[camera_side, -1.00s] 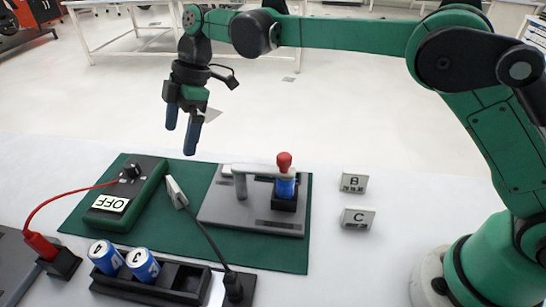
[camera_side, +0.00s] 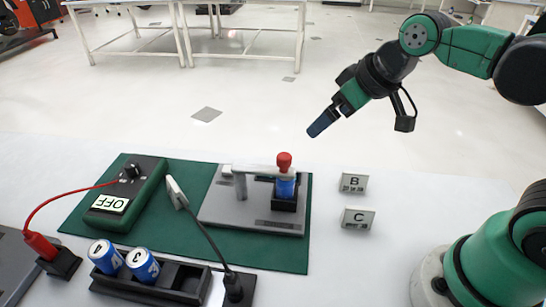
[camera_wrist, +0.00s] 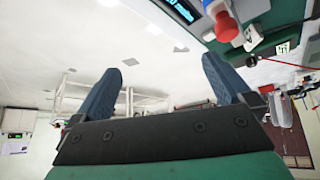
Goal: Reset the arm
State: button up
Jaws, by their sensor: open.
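My gripper (camera_side: 324,121) hangs in the air above the far edge of the table, to the right of and above the clamp fixture in the side view. Its blue fingers point down and left. In the wrist view my gripper (camera_wrist: 160,80) shows two blue fingers spread apart with nothing between them. A blue cell (camera_side: 286,187) stands in the grey fixture (camera_side: 225,209), under a lever with a red knob (camera_side: 284,160). The red knob also shows at the top of the wrist view (camera_wrist: 226,26).
Two blue cells (camera_side: 124,260) sit in a black rack (camera_side: 183,281). Signs B (camera_side: 354,183) and C (camera_side: 358,218) stand right of the green mat (camera_side: 160,232).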

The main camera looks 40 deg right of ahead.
jog(key=shift+s+d+f+m+t+h, duration=0.3)
jog(key=shift+s+d+f+m, duration=0.45)
jog(key=shift+s+f+m, duration=0.25)
dwell(0.5)
